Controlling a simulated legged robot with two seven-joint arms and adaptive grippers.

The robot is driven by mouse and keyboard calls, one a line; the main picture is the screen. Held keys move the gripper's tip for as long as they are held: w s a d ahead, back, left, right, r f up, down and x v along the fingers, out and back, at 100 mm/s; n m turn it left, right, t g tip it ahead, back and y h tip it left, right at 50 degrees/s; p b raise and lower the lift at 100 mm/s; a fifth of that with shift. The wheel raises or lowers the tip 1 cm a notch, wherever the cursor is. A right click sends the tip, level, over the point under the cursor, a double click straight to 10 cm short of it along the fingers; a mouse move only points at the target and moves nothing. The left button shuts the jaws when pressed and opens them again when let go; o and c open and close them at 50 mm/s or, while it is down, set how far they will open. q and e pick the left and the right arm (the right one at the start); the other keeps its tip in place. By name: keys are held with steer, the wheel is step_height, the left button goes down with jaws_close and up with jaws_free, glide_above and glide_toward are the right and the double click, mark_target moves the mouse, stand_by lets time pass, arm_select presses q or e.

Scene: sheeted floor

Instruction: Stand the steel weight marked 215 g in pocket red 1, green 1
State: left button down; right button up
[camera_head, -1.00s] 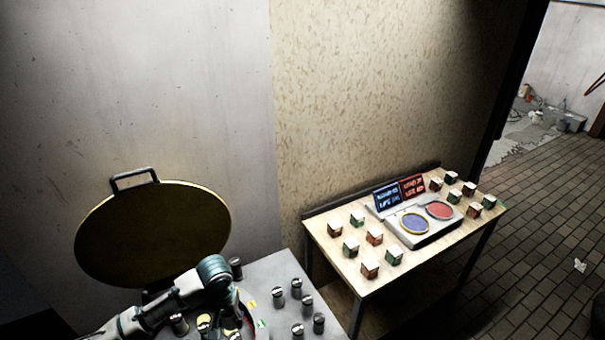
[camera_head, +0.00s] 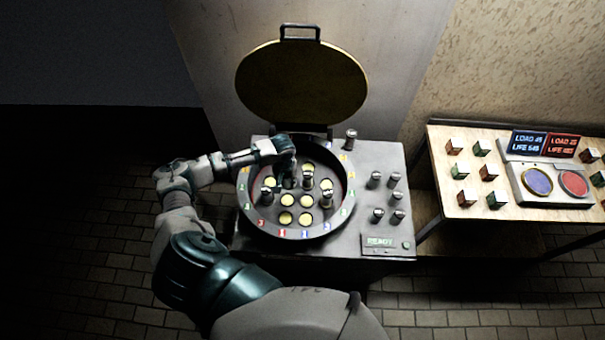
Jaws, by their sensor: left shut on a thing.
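My left gripper (camera_head: 288,176) reaches into the round drum (camera_head: 243,208) from the upper left. It is shut on a steel weight, which is mostly hidden by the fingers; its mark cannot be read. Steel weights stand in the drum to the left (camera_head: 268,196), to the right (camera_head: 308,181) and at lower right (camera_head: 327,198). Bare yellow pockets show, such as one near the middle (camera_head: 290,200) and one at the front (camera_head: 305,218). Coloured number tags, red, blue, green and yellow, ring the drum's rim; which pocket is red 1, green 1 is hard to tell. My right gripper is out of view.
The drum's round lid (camera_head: 302,85) stands open behind. Several loose weights stand on the grey bench top (camera_head: 345,235) to the right, one (camera_head: 351,139) at the back. A READY sign (camera_head: 380,241) is at the front. A wooden table (camera_head: 445,205) with cubes stands farther right.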

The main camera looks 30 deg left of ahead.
arm_select(q)
steer(key=shift+s+a+f, duration=0.1)
steer(key=shift+a, duration=0.1)
steer(key=shift+d, duration=0.1)
steer(key=shift+d, duration=0.1)
steer(key=shift+f, duration=0.5)
step_height(320, 180, down, 10)
steer(key=b, duration=0.4)
steer(key=shift+r, duration=0.25)
steer(key=shift+f+b, duration=0.3)
steer(key=shift+f, duration=0.6)
